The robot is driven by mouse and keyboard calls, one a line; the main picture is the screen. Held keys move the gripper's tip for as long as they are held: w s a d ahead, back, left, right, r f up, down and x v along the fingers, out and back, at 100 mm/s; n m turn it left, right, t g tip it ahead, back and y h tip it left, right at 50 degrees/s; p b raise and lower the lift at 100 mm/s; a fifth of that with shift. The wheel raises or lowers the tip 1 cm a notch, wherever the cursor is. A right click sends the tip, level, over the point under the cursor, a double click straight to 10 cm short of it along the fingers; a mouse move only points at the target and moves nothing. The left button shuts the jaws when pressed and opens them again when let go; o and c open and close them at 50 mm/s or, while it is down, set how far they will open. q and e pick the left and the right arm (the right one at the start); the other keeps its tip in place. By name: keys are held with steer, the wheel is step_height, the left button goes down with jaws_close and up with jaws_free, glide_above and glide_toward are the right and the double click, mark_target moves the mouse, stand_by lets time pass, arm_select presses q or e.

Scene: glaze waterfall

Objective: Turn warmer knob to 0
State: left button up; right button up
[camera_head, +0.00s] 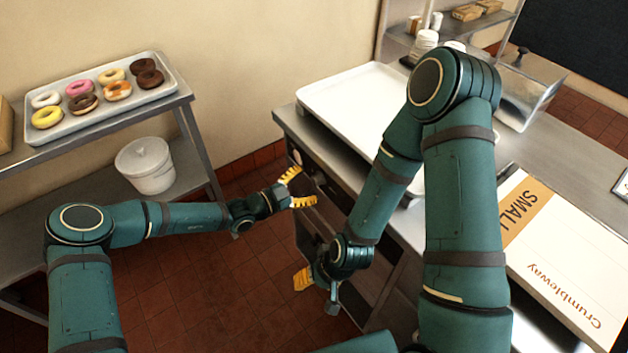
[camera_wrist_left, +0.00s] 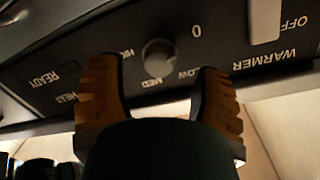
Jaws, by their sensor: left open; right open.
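The warmer knob (camera_wrist_left: 158,58) is a small round grey knob on a dark panel (camera_wrist_left: 218,50), seen upside down in the left wrist view. Marks 0, LOW, MED and HIGH surround it; I cannot tell which one it points at. My left gripper (camera_wrist_left: 155,75) is open, with one yellow-padded finger on each side of the knob in that view. No contact is clear. In the head view my left gripper (camera_head: 296,188) is in front of the counter's dark front. My right gripper (camera_head: 317,290) is open and empty, lower down by the counter's side.
A white tray (camera_head: 335,92) lies on the steel counter (camera_head: 545,165), with a Crumbleway box (camera_head: 560,262) at right. A donut tray (camera_head: 165,72) sits on the left shelf, above a white bucket (camera_head: 146,165). Tiled floor between is clear.

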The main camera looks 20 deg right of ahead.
arm_select(q)
steer(key=v, duration=0.8)
steer(key=shift+a, duration=0.4)
steer(key=shift+s, duration=0.1)
